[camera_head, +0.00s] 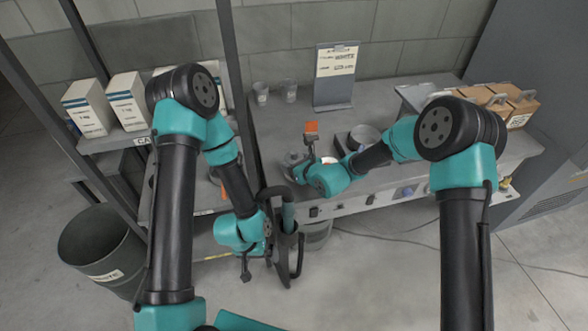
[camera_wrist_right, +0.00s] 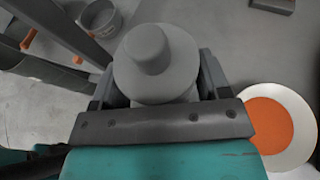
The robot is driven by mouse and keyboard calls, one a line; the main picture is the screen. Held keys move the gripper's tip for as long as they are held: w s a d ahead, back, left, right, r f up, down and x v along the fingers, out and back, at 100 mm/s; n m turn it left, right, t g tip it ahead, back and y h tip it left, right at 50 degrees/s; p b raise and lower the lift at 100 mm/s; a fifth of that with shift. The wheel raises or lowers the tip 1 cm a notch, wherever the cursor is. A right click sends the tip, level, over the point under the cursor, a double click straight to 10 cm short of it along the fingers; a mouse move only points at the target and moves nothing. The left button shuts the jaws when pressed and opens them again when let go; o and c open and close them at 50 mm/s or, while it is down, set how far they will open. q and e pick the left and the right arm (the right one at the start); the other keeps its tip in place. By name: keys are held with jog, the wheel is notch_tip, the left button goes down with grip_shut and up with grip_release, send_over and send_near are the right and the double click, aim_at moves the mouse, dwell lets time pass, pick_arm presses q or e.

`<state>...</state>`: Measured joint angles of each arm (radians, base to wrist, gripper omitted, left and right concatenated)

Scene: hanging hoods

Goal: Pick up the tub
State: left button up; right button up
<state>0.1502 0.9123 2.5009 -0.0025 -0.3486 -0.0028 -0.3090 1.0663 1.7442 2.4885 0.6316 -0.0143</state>
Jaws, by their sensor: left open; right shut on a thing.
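My right gripper (camera_wrist_right: 155,88) is shut on a grey round thing with a raised knob (camera_wrist_right: 150,50), seen from above in the right wrist view. It looks like a closed tub, but its lower part is hidden. In the head view, my right gripper (camera_head: 301,168) is over the left part of the bench, with a small grey shape (camera_head: 291,159) beside its fingers. My left gripper (camera_head: 284,243) is open, lower down in front of the bench, near a dark frame-like thing. I cannot make out anything between its fingers.
White boxes (camera_head: 128,101) stand on the left shelf. A dark bin (camera_head: 100,245) is on the floor. An orange-centred pale disc (camera_wrist_right: 272,128) lies close by.

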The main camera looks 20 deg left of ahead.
jog(key=shift+r, duration=0.15)
notch_tip(320, 180, up, 10)
jog(key=shift+f, duration=0.1)
dwell(0.5)
jog(key=shift+d, duration=0.1)
dwell(0.4)
jog(key=s+d+f+n+g, duration=0.1)
jog(key=d, duration=0.8)
jog(key=s+d+f+n+g+y, duration=0.1)
jog(key=s+d+f, duration=0.1)
jog(key=d, duration=0.7)
jog(key=shift+d, duration=0.25)
jog(key=d+f+m+t+h, duration=0.1)
jog(key=d+f+m+h, duration=0.1)
jog(key=d, duration=0.4)
jog(key=s+d+f+m+t+h, duration=0.1)
jog(key=d+f+m+t, duration=0.1)
jog(key=d+f, duration=0.3)
jog(key=s+d+f+m+t+h, duration=0.1)
jog(key=d+f, duration=0.3)
jog(key=d, duration=0.5)
jog(key=shift+s+d+m+t+h, duration=0.25)
jog(key=shift+m+t+h, duration=0.45)
jog(key=shift+m+h, duration=0.1)
